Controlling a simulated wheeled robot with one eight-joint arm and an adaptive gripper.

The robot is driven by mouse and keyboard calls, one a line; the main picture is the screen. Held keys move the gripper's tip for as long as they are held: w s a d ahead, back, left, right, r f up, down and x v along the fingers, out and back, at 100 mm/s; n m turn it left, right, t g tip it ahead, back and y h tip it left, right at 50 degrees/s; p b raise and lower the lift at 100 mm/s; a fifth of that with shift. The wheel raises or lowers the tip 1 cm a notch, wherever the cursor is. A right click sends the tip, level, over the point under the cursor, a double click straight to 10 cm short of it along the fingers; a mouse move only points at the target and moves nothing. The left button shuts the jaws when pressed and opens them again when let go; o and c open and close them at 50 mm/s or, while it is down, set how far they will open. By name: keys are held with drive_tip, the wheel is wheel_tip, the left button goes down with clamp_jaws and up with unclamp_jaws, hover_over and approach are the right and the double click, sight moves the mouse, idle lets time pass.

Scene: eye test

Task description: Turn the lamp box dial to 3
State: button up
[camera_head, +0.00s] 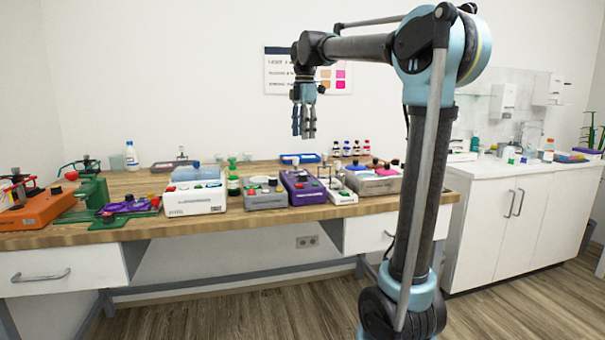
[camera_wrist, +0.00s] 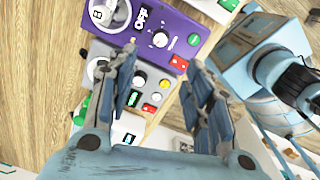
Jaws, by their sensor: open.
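No box carries a readable lamp label, so I cannot tell which one is the lamp box. The dial settings are too small to read. My gripper (camera_head: 304,135) is open and empty, raised above the bench; its fingers (camera_wrist: 160,60) show apart in the wrist view.
A white box (camera_head: 195,201) stands left of the grey one. A small white stand (camera_head: 341,196) and another grey box (camera_head: 373,185) are close on the right. A green device (camera_head: 94,192) and an orange box (camera_head: 38,213) are at the left. Bare wood (camera_head: 140,184) lies behind.

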sight(303, 174)
drive_tip(key=f, duration=1.4)
drive_tip(key=shift+w+f, duration=0.2)
drive_tip(key=shift+f, duration=0.2)
drive_tip(key=shift+c, duration=0.5)
